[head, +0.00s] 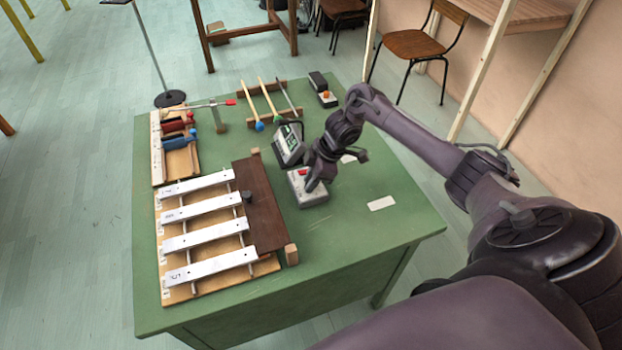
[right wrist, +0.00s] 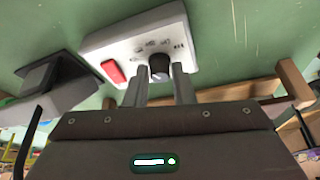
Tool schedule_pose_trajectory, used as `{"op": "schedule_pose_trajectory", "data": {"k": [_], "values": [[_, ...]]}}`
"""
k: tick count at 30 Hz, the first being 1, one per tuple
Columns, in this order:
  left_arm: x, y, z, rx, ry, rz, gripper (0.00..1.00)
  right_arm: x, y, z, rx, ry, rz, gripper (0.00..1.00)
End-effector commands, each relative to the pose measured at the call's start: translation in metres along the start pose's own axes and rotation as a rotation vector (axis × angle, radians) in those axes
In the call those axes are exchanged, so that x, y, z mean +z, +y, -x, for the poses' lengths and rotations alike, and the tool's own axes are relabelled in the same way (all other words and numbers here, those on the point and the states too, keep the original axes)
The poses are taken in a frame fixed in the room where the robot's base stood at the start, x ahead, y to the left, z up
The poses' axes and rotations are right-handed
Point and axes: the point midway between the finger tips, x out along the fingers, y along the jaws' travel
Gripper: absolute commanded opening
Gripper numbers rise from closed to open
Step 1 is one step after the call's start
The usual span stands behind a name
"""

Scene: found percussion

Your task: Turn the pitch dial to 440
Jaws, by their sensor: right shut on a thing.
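The pitch dial (right wrist: 158,68) is a dark round knob on a pale grey box (right wrist: 110,45) with a red button (right wrist: 113,71). In the right wrist view, my right gripper (right wrist: 159,82) has its two fingers on either side of the dial, shut on it. Small marks ring the dial, but I cannot read them. In the head view the box (head: 309,199) sits on the green table, and my right gripper (head: 314,184) is over it, hiding the dial. My left gripper is not in view.
A small display unit (head: 288,146) stands just behind the box. A metal-bar instrument (head: 205,238) with a brown board (head: 262,205) lies to the left. Mallets (head: 262,100) rest on a rack at the back. The green table (head: 370,235) is mostly clear at the front right.

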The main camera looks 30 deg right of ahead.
Motion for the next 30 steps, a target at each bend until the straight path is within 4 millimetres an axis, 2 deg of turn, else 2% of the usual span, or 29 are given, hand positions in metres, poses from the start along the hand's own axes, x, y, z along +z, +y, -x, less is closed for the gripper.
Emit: {"op": "schedule_pose_trajectory", "data": {"k": [8, 21, 30], "values": [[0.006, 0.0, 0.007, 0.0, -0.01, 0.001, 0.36, -0.001, -0.001, 0.002, 0.009, 0.0, -0.024, 0.0], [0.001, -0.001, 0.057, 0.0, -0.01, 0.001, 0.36, -0.003, -0.003, 0.006, 0.107, 0.001, -0.265, 0.0], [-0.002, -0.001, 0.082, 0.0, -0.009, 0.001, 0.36, -0.003, -0.003, 0.003, 0.173, 0.001, -0.421, 0.0]]}}
